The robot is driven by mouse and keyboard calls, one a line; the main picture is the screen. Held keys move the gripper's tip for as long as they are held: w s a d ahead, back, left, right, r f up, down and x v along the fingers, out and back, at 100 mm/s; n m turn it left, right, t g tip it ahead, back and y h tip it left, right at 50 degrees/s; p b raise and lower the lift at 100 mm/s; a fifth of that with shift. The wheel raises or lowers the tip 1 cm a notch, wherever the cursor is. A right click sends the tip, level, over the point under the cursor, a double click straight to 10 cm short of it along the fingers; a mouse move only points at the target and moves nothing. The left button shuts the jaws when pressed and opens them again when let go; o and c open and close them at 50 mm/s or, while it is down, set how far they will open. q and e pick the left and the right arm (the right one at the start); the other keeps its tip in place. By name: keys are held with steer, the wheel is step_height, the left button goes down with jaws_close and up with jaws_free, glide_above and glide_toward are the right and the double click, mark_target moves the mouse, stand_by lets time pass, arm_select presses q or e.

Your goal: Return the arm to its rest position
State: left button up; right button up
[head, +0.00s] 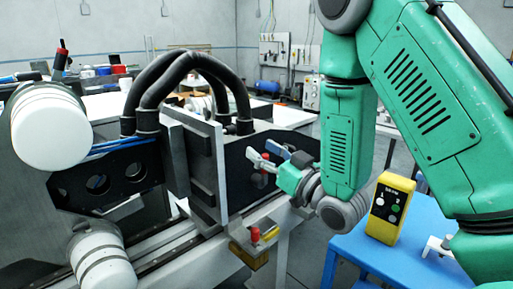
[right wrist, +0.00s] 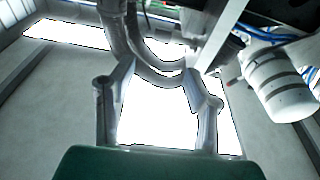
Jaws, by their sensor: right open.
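My right arm (head: 343,135) is green and grey and comes in from the right in the head view. Its right gripper (head: 258,152) is open, in front of the dark side plate of the label machine (head: 240,175). In the right wrist view the two fingers of the right gripper (right wrist: 160,72) stand apart with nothing held between them. Whether a fingertip touches the machine cannot be told. My left gripper is in neither view.
Thick black hoses (head: 190,62) arch over the machine. White rollers (head: 50,125) stand at the left. A blue table (head: 350,258) at the lower right carries a yellow control box (head: 390,208) close to my right arm. A red-and-yellow part (head: 256,238) sits on the machine's front rail.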

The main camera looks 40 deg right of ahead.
stand_by(0.4)
steer(key=s+a+f+g, duration=0.2)
steer(key=f+g, duration=0.1)
steer(key=f, duration=0.5)
steer(key=s+a+f+g+h, duration=0.1)
steer(key=f+g, duration=0.2)
steer(key=f, duration=0.5)
steer(key=s+a+f+g, duration=0.2)
steer(key=f+g, duration=0.1)
steer(key=f, duration=0.5)
steer(key=s+a+f+g, duration=0.2)
steer(key=s+f+g, duration=0.3)
steer(key=s+f, duration=0.3)
steer(key=s+a+f+g, duration=0.3)
steer(key=s+f+g, duration=0.2)
steer(key=s+f, duration=0.4)
steer(key=s, duration=0.5)
steer(key=shift+s+a+g, duration=0.2)
steer(key=shift+s+g, duration=0.05)
steer(key=shift+g, duration=0.15)
steer(key=shift+w, duration=0.15)
